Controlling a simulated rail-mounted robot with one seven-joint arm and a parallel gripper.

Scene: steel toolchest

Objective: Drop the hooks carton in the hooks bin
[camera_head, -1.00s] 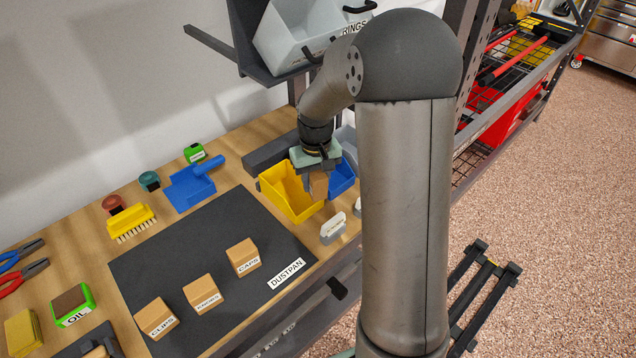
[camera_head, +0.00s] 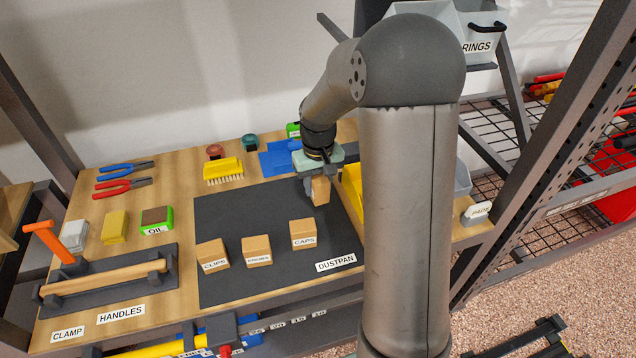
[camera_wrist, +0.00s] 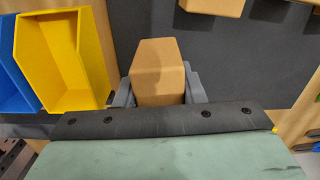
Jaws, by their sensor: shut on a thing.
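My gripper (camera_head: 318,186) is shut on a small brown carton (camera_head: 321,192), which hangs below the fingers over the dark mat's right part. The wrist view shows the carton (camera_wrist: 159,72) between the grey fingers; no label is readable on it. The yellow bin (camera_head: 350,190) stands just right of the carton, partly hidden by my arm. In the wrist view the yellow bin (camera_wrist: 66,60) is open and looks empty, with a blue bin (camera_wrist: 12,75) beside it. I cannot tell which bin is the hooks bin; no bin label for it is visible.
Cartons labelled CLIPS (camera_head: 213,255), KNOBS (camera_head: 257,251) and CAPS (camera_head: 303,234) stand on the dark mat (camera_head: 235,205). A yellow brush (camera_head: 223,168) and blue dustpan (camera_head: 285,158) lie behind. A grey bin (camera_head: 470,45) hangs at upper right.

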